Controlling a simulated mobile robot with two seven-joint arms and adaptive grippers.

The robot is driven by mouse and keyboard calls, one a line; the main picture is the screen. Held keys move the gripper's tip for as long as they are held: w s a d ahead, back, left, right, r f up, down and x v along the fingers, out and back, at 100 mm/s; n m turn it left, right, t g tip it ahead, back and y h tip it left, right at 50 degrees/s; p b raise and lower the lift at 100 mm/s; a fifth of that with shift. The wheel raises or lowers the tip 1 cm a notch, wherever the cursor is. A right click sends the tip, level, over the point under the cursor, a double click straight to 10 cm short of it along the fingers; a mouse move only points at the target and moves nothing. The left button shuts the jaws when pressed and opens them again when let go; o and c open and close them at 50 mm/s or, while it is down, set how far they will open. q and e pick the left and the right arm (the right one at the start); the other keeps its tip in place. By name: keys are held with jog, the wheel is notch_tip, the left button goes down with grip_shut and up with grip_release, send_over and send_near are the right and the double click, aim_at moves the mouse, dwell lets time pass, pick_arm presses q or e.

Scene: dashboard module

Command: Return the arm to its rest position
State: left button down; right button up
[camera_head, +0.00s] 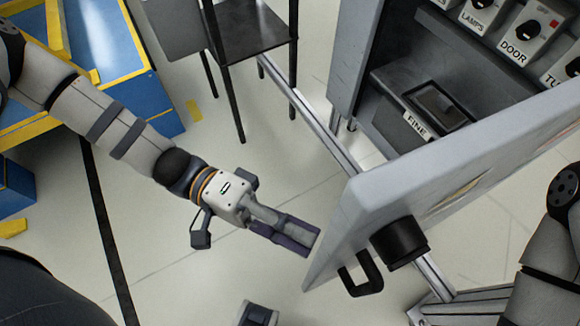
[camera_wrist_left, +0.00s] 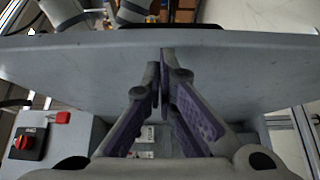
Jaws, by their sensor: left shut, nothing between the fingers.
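My left arm reaches in from the upper left in the head view. Its left gripper (camera_head: 312,245) is shut and empty, with its fingertips close to the left edge of the grey panel door (camera_head: 390,185). I cannot tell whether they touch it. In the left wrist view the closed purple-padded fingers (camera_wrist_left: 160,75) point at the grey door (camera_wrist_left: 230,70). The door has a black handle (camera_head: 362,277) and a black round knob (camera_head: 400,243). Part of my right arm shows at the right edge; its gripper is not clearly in view.
The module behind the door has labelled switches, including DOOR (camera_head: 528,40), and a FINE slot (camera_head: 440,104). A dark stand (camera_head: 250,35) is at the top. A blue and yellow structure (camera_head: 110,45) is at the upper left. Open floor (camera_head: 190,285) lies at the lower left.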

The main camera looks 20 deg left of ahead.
pick_arm(q)
jog(key=w+a, duration=0.1)
jog(key=a, duration=1)
jog(key=s+d+f+n+g+y+p, duration=0.1)
jog(key=s+f+g+y+p, duration=0.15)
jog(key=s+f+y, duration=0.4)
jog(key=s+d+f+g+y+p, duration=0.2)
jog(key=s+g+y, duration=0.15)
jog(key=s, duration=0.65)
jog(key=s+a+t+y+p, duration=0.1)
jog(key=a+t+y+p, duration=0.2)
jog(key=a+t+y, duration=0.2)
jog(key=a+y, duration=0.3)
jog(key=a, duration=0.1)
jog(key=shift+s+a+n, duration=0.2)
jog(key=shift+s+n, duration=0.05)
jog(key=shift+n, duration=0.05)
pick_arm(e)
jog(key=w+r+t, duration=0.2)
jog(key=w+r, duration=0.5)
jog(key=r, duration=0.1)
jog(key=shift+w+r+t, duration=0.2)
jog(key=shift+w+t, duration=0.05)
jog(key=shift+t, duration=0.15)
jog(key=shift+a, duration=0.1)
